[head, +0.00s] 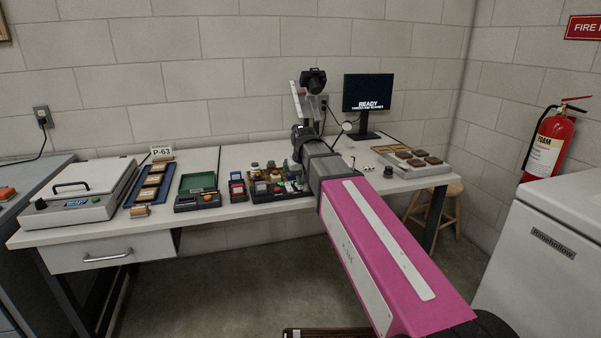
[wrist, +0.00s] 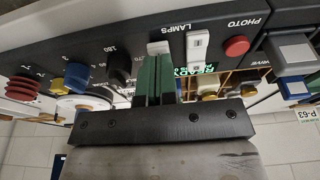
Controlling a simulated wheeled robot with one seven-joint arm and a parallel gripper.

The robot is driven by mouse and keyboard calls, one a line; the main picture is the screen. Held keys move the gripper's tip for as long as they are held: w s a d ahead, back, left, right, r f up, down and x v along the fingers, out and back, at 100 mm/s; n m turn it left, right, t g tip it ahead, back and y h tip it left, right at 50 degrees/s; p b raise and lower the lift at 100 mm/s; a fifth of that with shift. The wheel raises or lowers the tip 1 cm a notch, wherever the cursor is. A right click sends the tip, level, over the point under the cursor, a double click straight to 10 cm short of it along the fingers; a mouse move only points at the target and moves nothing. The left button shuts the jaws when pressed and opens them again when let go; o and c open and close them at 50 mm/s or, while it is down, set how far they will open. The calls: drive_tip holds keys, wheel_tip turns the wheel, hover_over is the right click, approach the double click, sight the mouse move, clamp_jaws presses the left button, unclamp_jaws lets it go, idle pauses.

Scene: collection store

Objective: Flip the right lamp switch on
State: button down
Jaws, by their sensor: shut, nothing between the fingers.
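The wrist view is upside down and shows a dark control panel (wrist: 85,48) with the label LAMPS and two pale switches. One switch (wrist: 158,47) is at picture left, on the right when the lettering is read upright. The other switch (wrist: 197,46) is to its right in the picture, clear of my fingers. My gripper (wrist: 155,64) is shut and empty, its green fingertips directly at the picture-left switch and overlapping its edge. I cannot tell if they touch. The gripper is hidden in the head view by my pink arm.
Beside the switches are a red button (wrist: 236,46) marked PHOTO and a dark knob (wrist: 118,66). Trays and boxes crowd the tabletop. A white cabinet (head: 545,260) stands at right.

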drive_tip(key=shift+f, duration=0.3)
drive_tip(key=shift+s, duration=0.1)
drive_tip(key=shift+s+d+f+t, duration=0.1)
drive_tip(key=shift+s+f+t, duration=0.15)
drive_tip(key=shift+f+t, duration=0.15)
drive_tip(key=shift+w, duration=0.2)
drive_tip(key=shift+r, duration=0.1)
drive_tip(key=shift+w+a+r, duration=0.25)
drive_tip(key=shift+w+r, duration=0.1)
drive_tip(key=shift+w, duration=0.3)
